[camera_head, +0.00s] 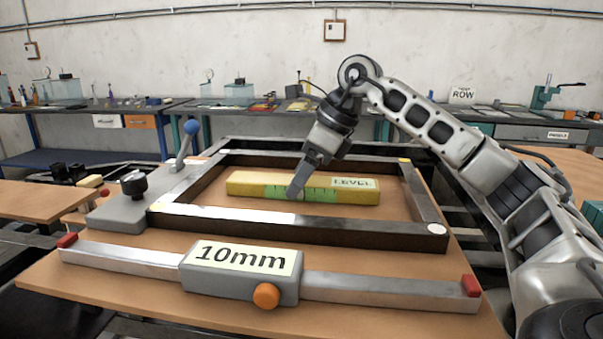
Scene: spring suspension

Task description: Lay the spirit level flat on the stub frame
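The spirit level (250,186) is a long yellow bar with a green middle and a "LEVEL" label. It lies roughly level, within the outline of the dark rectangular stub frame (380,232). I cannot tell whether it rests on the board or is held slightly above it. My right gripper (297,190) points down at the middle of the level, with one finger in front of its green part. The other finger is hidden, so I cannot tell whether the grip is closed on it. My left gripper is not in view.
In front of the frame lies a long metal bar (370,288) with a grey "10mm" block (238,278) and an orange knob. A grey clamp base (118,212) with a blue-knobbed lever stands at the frame's left corner. Benches with tools line the back wall.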

